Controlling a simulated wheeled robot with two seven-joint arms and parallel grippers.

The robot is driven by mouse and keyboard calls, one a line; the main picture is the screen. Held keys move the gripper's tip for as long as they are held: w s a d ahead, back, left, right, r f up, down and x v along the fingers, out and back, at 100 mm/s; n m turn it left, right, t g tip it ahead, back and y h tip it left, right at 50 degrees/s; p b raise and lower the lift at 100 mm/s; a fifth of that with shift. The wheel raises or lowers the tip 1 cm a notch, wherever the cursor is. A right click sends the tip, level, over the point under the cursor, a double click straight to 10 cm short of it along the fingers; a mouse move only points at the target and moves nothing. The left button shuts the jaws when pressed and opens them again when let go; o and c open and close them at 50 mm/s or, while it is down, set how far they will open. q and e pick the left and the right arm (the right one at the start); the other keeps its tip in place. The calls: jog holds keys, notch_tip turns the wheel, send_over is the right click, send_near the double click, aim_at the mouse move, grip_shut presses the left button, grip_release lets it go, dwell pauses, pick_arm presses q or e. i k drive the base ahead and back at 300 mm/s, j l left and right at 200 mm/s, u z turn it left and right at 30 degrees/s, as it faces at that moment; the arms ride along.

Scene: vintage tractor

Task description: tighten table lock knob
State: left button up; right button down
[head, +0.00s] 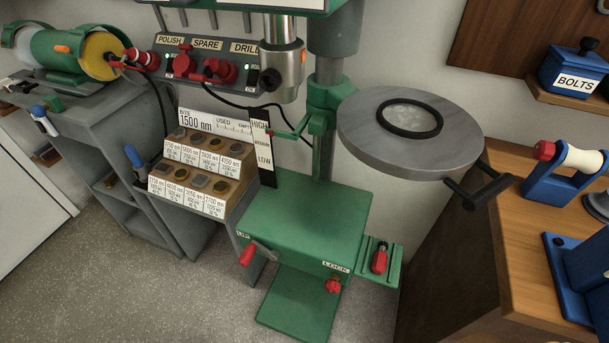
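A red knob (333,286) sits just below that label. Another red handle (379,261) lies on a small green side plate, and a red-tipped lever (247,254) is by the UP label. A green bracket (318,122) with a small red-tipped lever is on the column.
A stepped rack (195,178) of labelled pieces stands left of the column. A grey cabinet (95,150) carries a grinder (65,50). The floor (150,290) in front is clear.

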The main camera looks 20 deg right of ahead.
aim_at(332, 285)
jog(key=k+z, duration=0.1)
jog(key=z, duration=0.6)
